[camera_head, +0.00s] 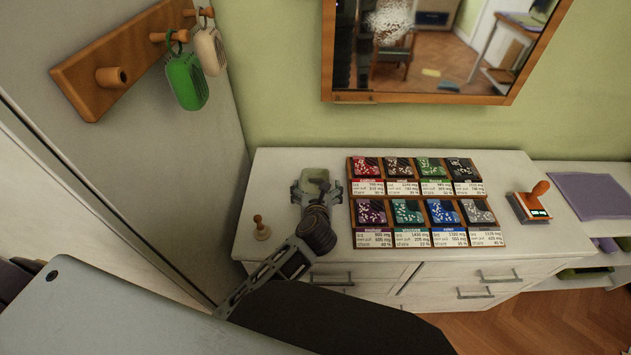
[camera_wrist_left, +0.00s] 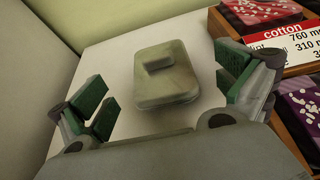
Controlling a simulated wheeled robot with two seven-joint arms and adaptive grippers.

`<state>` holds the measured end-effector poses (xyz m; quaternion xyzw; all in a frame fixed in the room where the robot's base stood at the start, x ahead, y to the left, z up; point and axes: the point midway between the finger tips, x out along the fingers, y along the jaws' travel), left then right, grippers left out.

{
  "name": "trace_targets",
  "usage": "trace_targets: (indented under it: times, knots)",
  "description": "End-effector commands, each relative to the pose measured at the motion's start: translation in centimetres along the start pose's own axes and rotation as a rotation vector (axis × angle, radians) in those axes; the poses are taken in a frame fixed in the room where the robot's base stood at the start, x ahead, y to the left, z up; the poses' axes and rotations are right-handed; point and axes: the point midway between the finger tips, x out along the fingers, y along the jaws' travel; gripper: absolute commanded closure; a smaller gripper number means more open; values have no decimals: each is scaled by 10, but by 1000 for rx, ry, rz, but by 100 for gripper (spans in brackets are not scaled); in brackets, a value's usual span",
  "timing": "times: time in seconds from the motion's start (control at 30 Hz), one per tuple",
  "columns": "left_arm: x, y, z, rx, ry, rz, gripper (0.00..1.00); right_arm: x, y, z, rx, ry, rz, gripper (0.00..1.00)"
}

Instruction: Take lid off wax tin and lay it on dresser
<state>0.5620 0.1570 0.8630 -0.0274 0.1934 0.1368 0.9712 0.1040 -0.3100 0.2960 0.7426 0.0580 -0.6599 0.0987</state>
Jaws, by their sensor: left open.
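The wax tin (camera_head: 318,179) is a small pale grey-green rounded box on the white dresser (camera_head: 291,164), left of the wooden card rack. In the left wrist view the tin (camera_wrist_left: 165,82) shows a raised tab on its lid (camera_wrist_left: 161,56), and the lid appears to be on it. My left gripper (camera_head: 316,191) is open at the tin. In the left wrist view its green-padded fingers (camera_wrist_left: 166,98) stand to either side of the tin, apart from it. My right gripper is not in view.
A rack of several fabric cards (camera_head: 386,206) lies just right of my left gripper. A small wooden-handled stamp (camera_head: 261,228) stands left, and an ink stamp (camera_head: 531,203) right. Tags (camera_head: 186,82) hang from a wall peg rack. The dresser's back left is clear.

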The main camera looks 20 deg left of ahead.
Motion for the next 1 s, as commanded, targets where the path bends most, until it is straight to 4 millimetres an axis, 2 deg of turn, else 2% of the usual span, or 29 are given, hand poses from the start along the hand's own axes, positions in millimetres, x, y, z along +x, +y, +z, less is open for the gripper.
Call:
trace_targets:
  times: [0.23, 0.77, 1.0]
  knots:
    - [20, 0, 0, 1, 0, 1, 0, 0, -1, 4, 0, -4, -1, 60]
    - [25, 0, 1, 1, -1, 0, 0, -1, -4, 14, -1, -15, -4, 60]
    - [38, 3, 3, 2, -2, 1, 0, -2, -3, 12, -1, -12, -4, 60]
